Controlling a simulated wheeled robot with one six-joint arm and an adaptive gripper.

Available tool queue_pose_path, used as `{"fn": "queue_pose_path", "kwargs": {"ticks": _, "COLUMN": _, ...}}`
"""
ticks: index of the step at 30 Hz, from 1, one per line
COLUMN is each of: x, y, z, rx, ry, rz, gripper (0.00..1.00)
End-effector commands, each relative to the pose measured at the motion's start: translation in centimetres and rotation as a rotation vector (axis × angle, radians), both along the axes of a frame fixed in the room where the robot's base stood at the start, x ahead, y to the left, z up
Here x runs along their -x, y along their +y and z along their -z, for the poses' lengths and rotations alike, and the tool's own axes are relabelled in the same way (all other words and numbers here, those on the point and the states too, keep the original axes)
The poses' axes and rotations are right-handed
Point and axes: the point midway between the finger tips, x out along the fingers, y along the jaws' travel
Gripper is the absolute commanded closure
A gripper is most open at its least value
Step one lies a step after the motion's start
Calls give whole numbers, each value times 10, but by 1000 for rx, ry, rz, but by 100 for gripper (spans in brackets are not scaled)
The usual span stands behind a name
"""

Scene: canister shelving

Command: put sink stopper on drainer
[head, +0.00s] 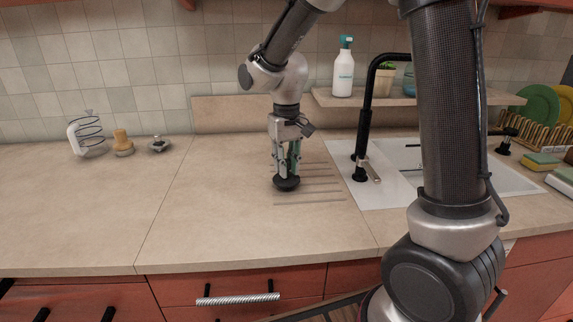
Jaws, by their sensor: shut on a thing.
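The sink stopper (287,184), a dark round disc, is at the tips of my gripper (287,172). My gripper points straight down and is shut on the stopper's upper part, which the fingers hide. The disc looks level. The drainer (322,191), a set of parallel grooves in the beige counter left of the sink, lies under and around the stopper. The stopper is over the drainer's left part, at or very near its surface; I cannot tell whether it touches.
The white sink (395,193) with a black faucet (366,120) is to the right. A wire-coil item (88,135), a wooden brush (123,143) and a small metal item (159,144) stand at the back left. A white bottle (344,72) stands on the shelf. The front left counter is clear.

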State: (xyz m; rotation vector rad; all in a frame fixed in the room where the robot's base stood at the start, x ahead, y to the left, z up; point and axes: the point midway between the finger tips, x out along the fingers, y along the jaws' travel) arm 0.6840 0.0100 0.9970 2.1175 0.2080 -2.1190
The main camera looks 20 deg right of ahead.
Motion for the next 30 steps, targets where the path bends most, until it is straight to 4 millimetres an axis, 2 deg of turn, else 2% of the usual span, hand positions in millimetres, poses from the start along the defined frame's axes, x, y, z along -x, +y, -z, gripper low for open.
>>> {"fn": "queue_pose_path", "kwargs": {"ticks": 10, "x": 0, "y": 0, "z": 3, "rx": 0, "ry": 0, "rz": 0, "gripper": 100}}
{"fn": "queue_pose_path", "kwargs": {"ticks": 11, "x": 0, "y": 0, "z": 4, "rx": 0, "ry": -1, "rz": 0, "gripper": 78}}
{"fn": "queue_pose_path", "kwargs": {"ticks": 14, "x": 0, "y": 0, "z": 3, "rx": 0, "ry": -1, "rz": 0, "gripper": 60}}
{"fn": "queue_pose_path", "kwargs": {"ticks": 24, "x": 0, "y": 0, "z": 2, "rx": 0, "ry": -1, "rz": 0, "gripper": 58}}
{"fn": "queue_pose_path", "kwargs": {"ticks": 28, "x": -1, "y": 0, "z": -12, "rx": -2, "ry": -4, "rz": 0, "gripper": 58}}
{"fn": "queue_pose_path", "kwargs": {"ticks": 30, "x": -1, "y": 0, "z": -25, "rx": -2, "ry": -6, "rz": 0, "gripper": 58}}
